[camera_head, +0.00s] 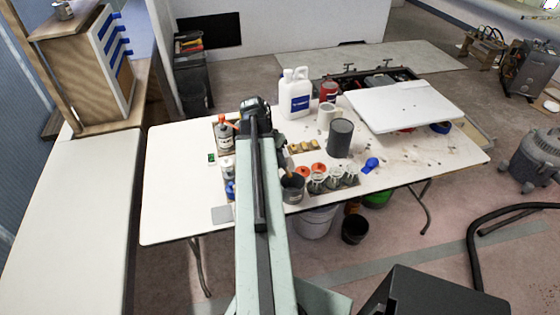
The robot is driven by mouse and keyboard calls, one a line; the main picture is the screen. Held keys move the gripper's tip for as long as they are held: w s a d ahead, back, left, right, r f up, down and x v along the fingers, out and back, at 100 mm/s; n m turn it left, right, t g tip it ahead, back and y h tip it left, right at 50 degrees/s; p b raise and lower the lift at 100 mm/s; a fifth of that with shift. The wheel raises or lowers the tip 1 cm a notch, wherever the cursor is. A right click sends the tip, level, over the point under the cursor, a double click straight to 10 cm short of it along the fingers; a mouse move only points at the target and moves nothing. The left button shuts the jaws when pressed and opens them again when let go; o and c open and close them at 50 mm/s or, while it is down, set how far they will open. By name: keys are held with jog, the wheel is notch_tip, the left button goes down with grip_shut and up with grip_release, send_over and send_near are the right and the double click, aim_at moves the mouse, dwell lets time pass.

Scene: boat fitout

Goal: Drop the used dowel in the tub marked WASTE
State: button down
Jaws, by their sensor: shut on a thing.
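My gripper (256,108) is over the back left part of the white work table, at the far end of my raised arm. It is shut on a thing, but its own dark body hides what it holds. I cannot make out the used dowel between the jaws. I cannot read the word WASTE on any container. A dark tub (292,190) with a pale label stands near the table's front edge, right of my arm, with a reddish-brown stick-like thing at its rim. A large dark grey can (340,139) stands farther back and right of it.
On the table (180,190), a bottle with an orange top (224,137), a white jug (295,96) and several small jars (333,180) stand around my arm. A white board (405,106) lies at right. A black bucket (355,230) is on the floor. The table's left end is mostly clear.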

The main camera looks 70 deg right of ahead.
jog(key=b+x, duration=0.5)
jog(key=x, duration=0.1)
jog(key=shift+w+d, duration=0.15)
jog(key=shift+d, duration=0.05)
jog(key=c, duration=1.4)
grip_release()
jog(key=shift+o, duration=0.2)
jog(key=shift+r, duration=0.15)
jog(key=p+v, duration=0.7)
jog(key=shift+w+r+p, duration=0.15)
jog(key=shift+r+p, duration=0.25)
jog(key=shift+a+f, duration=0.1)
jog(key=shift+f, duration=0.05)
